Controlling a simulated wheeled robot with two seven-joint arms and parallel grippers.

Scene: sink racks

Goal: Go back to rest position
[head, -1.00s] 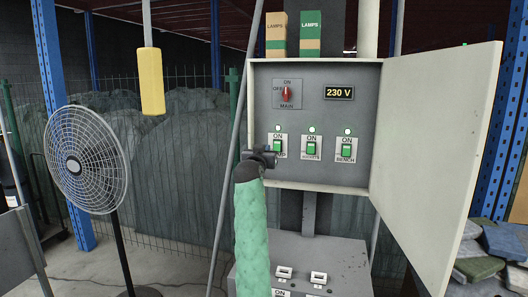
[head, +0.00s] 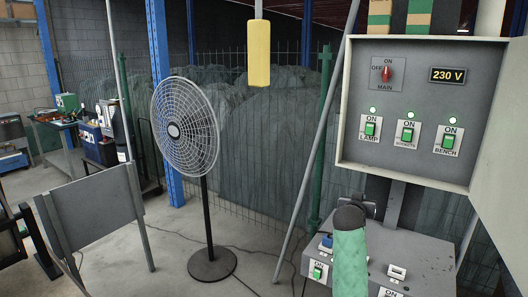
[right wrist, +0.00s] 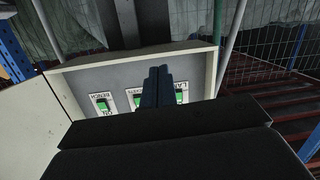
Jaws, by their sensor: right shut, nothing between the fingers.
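My right gripper (head: 362,205), at the end of my green-sleeved arm, is in front of and below the open electrical panel (head: 345,120). In the right wrist view its dark fingers (right wrist: 158,86) are together and empty, overlapping the view of the panel's switches. The green lamp switch (head: 369,126), sockets switch (head: 407,132) and bench switch (head: 448,140) are each labelled ON, with lit green lamps above. The red main switch (head: 387,73) sits beside a 230 V display (head: 455,75). My left gripper is out of view.
A lower grey box (head: 420,262) with switches stands under the panel, close to my right gripper. A standing fan (head: 186,128) is left of it. A yellow pendant (head: 258,53) hangs at the top. A grey board on legs (head: 95,210) stands at left.

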